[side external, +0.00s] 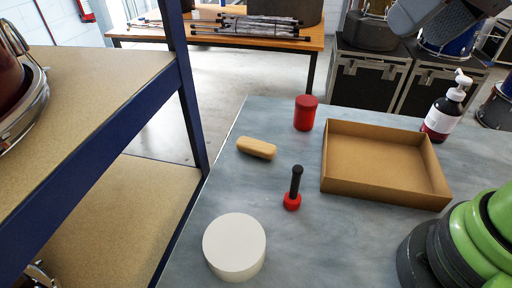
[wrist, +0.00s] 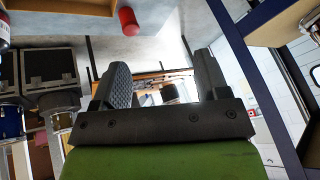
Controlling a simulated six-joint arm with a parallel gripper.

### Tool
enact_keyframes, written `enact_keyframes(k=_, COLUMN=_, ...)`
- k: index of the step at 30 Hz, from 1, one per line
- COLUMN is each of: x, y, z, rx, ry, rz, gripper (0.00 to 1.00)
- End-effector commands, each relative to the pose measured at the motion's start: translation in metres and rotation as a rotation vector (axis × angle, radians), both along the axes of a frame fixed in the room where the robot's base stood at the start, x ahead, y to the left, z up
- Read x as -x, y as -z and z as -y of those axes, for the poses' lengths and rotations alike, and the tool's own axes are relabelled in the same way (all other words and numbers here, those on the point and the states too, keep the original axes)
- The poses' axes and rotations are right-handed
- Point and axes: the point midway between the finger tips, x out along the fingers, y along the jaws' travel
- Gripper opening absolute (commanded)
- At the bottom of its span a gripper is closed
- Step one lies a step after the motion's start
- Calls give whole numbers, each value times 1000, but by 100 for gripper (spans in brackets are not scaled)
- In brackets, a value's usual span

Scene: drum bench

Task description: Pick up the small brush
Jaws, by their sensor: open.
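On the grey bench top (side external: 300,245) lies a tan, rounded oblong block (side external: 256,148), which may be the small brush; I see no bristles. To its right and nearer the camera stands an upright black handle on a red round base (side external: 293,190). I cannot tell for certain which of the two is the brush. My gripper (wrist: 163,82) is open, with nothing between its fingers. In the side view, a dark grey part of my arm's end shows at the top right, high and well away from both things. Neither shows in the wrist view.
A red cylinder (side external: 305,113) stands behind the block; it also shows in the wrist view (wrist: 129,20). An open cardboard tray (side external: 385,197) lies to the right, with a pump bottle (side external: 443,112) behind it. A white cylinder (side external: 234,246) stands near the front. A blue-framed shelf (side external: 100,120) borders the left.

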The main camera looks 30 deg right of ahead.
Motion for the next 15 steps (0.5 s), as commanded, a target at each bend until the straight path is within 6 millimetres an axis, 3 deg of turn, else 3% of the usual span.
enact_keyframes(k=1, x=-19, y=3, z=-3, rx=27, ry=-45, rz=-35, gripper=68)
enact_keyframes(k=8, x=-96, y=35, z=-20, rx=143, ry=-256, rz=-157, gripper=68)
enact_keyframes(k=15, x=-161, y=110, z=-44, rx=250, ry=-486, rz=-282, gripper=68)
